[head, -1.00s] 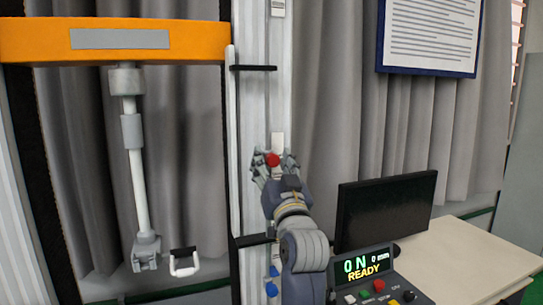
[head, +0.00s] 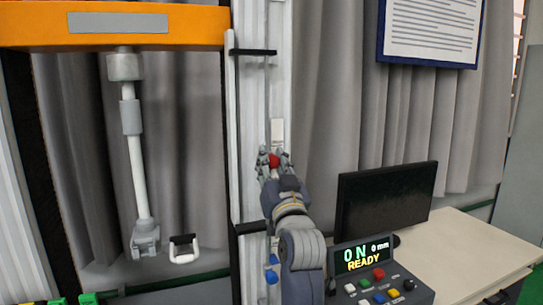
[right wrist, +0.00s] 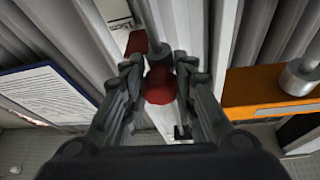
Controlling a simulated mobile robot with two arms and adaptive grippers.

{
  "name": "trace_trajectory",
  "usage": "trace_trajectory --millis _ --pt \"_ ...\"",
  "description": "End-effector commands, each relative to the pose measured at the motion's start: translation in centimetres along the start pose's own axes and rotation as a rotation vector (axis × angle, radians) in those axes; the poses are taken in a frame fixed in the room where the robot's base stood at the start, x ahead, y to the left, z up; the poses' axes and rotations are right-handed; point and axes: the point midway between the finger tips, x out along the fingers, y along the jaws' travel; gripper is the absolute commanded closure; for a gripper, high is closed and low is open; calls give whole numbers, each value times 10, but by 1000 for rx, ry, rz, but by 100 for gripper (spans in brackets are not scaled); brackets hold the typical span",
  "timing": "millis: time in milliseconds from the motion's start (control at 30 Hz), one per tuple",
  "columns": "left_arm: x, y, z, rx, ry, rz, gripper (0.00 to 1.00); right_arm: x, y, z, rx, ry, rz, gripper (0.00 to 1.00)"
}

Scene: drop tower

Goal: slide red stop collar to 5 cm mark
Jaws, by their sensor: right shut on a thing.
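The red stop collar shows in the head view as a small red knob (head: 273,160) on the pale vertical rail (head: 279,90). In the right wrist view its round red knob (right wrist: 158,86) sits between my fingers, with a red block (right wrist: 137,42) behind it against a thin grey rod. A label reading 15cm (right wrist: 118,25) is beside that block. My right gripper (head: 274,166) is shut on the collar's knob, from the front; the fingers show on both sides of it in the right wrist view (right wrist: 159,78). The 5 cm mark cannot be made out. My left gripper is not in view.
Black brackets (head: 253,52) stick out from the rail above and below my gripper. An orange crossbeam (head: 45,27) with a hanging grey rod (head: 137,165) is at the left. A control box (head: 365,255), reading READY, and a black monitor (head: 386,209) stand at the right.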

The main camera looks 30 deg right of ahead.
Motion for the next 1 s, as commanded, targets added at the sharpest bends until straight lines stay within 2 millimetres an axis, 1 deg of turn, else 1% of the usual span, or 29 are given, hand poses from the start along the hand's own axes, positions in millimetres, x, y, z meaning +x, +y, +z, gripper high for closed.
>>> trace_trajectory --millis 33,200,333,400,500,833,867,900,933,1000 --pt "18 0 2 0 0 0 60 -10 4 25 -3 -8 1 100" --pt "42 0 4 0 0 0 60 -27 11 67 -2 -9 0 100" --pt "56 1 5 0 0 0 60 -37 15 91 -2 -8 0 100" --pt "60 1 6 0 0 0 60 -40 17 99 -2 -7 0 100" --pt "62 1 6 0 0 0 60 -43 18 105 -2 -7 0 100" --pt "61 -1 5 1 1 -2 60 -43 18 104 -2 -6 1 100" --pt "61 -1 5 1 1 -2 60 -43 18 104 -2 -6 1 70" --pt "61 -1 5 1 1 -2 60 -43 18 104 -2 -6 1 61" --pt "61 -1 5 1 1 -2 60 -43 18 104 -2 -6 1 54" --pt "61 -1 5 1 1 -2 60 -43 18 104 -1 -5 1 52"
